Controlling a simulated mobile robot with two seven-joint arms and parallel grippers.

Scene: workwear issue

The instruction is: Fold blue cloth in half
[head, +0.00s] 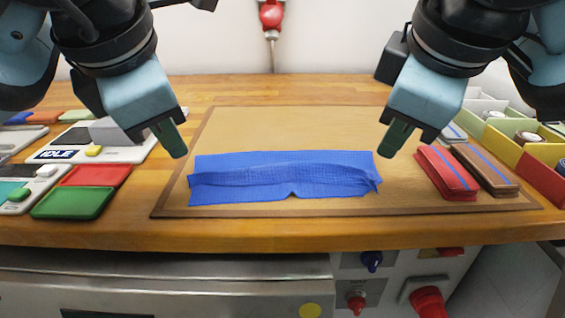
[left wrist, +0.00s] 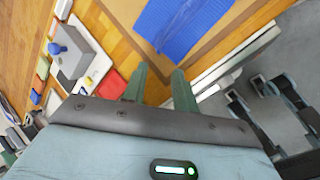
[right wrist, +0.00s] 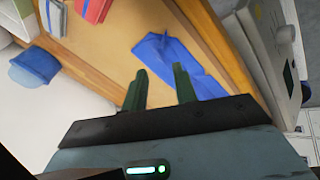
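The blue cloth (head: 265,188) lies on the brown mat (head: 300,125) as a long, wide strip with a raised ridge along it and a bunched right end. It also shows in the left wrist view (left wrist: 185,22) and in the right wrist view (right wrist: 175,60). My left gripper (head: 172,140) is above the table at the cloth's upper left, apart from it; its fingers (left wrist: 159,88) stand apart and empty. My right gripper (head: 397,138) is above the mat at the cloth's upper right, also apart from it; its fingers (right wrist: 161,88) stand apart and empty.
Folded red cloths (head: 446,172) and brown ones (head: 486,170) lie right of the blue cloth. Coloured bins (head: 540,165) stand at the far right. A green tray (head: 72,203), a red tray (head: 97,175) and a panel marked IDLE (head: 85,152) are at left. The mat's back is clear.

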